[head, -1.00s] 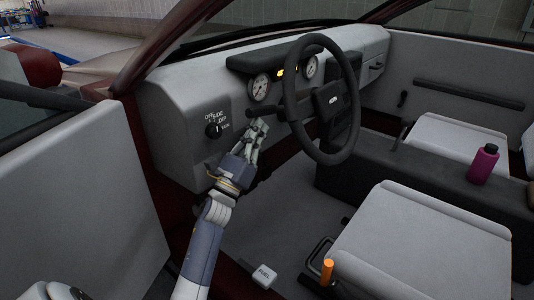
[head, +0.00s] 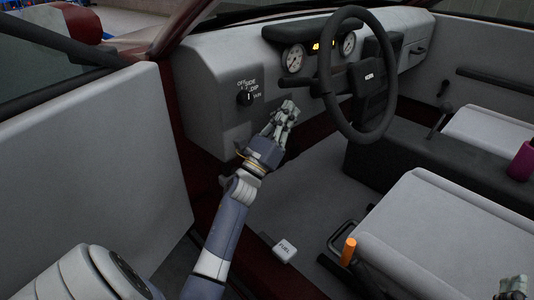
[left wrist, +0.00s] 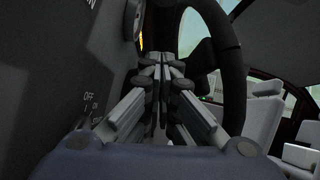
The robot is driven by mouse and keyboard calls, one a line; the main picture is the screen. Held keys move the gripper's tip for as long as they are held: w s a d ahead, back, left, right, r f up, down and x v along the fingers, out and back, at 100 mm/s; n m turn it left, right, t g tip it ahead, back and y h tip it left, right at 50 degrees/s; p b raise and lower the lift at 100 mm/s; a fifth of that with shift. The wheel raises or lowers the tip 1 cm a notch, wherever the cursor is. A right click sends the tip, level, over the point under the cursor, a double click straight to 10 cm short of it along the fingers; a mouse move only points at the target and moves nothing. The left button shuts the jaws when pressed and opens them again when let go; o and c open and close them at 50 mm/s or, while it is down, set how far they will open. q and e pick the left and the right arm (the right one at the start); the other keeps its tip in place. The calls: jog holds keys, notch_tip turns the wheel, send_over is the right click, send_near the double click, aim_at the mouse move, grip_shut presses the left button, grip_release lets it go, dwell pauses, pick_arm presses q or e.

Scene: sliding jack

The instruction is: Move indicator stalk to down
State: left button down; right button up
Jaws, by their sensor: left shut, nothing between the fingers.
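The indicator stalk (head: 305,82) is a short dark lever sticking out to the left of the steering column, behind the steering wheel (head: 333,112). My left gripper (head: 290,104) is shut and empty. In the head view its fingertips show just below the stalk, with a small gap between them in the picture. In the left wrist view my left gripper (left wrist: 161,62) has its fingers together, pointing towards the wheel rim (left wrist: 228,60). The stalk cannot be made out there. My right gripper (head: 513,286) seems to show only in part at the lower right corner.
A light knob (head: 244,98) sits on the dashboard left of my left gripper. Gauges (head: 292,60) are behind the wheel. The door panel (head: 90,160) bounds the left side.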

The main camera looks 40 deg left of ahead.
pick_arm(q)
jog(key=v, duration=1)
jog(key=shift+s+f, duration=0.2)
jog(key=shift+s, duration=0.1)
pick_arm(e)
jog(key=r, duration=0.1)
jog(key=s+t, duration=0.1)
jog(key=r, duration=0.1)
jog(key=shift+s+d+r+t+y, duration=0.2)
jog(key=shift+s+r+t+y, duration=0.1)
jog(key=shift+r+t, duration=0.1)
pick_arm(q)
jog(key=shift+a, duration=0.1)
pick_arm(e)
jog(key=shift+f, duration=0.1)
